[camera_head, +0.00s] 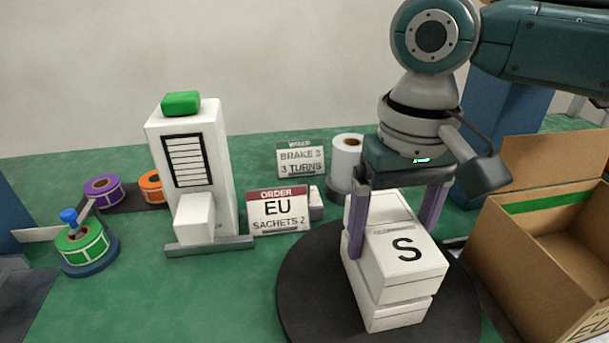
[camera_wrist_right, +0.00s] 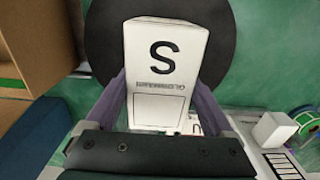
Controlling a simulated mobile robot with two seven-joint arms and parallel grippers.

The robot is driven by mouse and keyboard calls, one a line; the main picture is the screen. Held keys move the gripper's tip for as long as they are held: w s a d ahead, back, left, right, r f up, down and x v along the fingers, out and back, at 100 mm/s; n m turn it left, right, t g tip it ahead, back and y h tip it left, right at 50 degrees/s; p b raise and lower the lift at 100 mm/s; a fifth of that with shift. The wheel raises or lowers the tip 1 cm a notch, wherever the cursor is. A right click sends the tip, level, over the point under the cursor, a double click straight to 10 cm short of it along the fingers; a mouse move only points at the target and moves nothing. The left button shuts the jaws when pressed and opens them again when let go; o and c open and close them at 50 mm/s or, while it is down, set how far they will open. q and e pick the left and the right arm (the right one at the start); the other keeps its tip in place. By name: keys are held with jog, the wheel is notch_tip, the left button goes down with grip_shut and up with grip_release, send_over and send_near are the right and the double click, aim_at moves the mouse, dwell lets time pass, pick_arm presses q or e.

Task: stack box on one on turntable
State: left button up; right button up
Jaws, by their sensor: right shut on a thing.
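A white box marked S (camera_head: 405,258) is between the fingers of my right gripper (camera_head: 398,228), which is shut on it. The box also shows in the right wrist view (camera_wrist_right: 165,70), between the purple fingers (camera_wrist_right: 165,100). Under it a second white box (camera_head: 392,312) stands on the black round turntable (camera_head: 310,290). The held box sits on or just above the lower box; I cannot tell if they touch fully. The turntable also shows behind the box in the right wrist view (camera_wrist_right: 222,40). My left gripper is not in view.
An open cardboard box (camera_head: 480,245) stands at the right. A white dispenser (camera_head: 215,150) with a green button (camera_head: 181,103) is at left. An order sign (camera_head: 278,210) and a brake sign (camera_head: 300,160) stand behind the turntable. Label rolls (camera_head: 82,245) are at far left.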

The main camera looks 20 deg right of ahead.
aim_at(392, 225)
jog(key=shift+f, duration=0.45)
jog(key=shift+f, duration=0.1)
jog(key=o, duration=1.2)
jog(key=shift+o, duration=0.2)
notch_tip(392, 225, up, 12)
jog(key=p, duration=0.2)
jog(key=shift+p, duration=0.3)
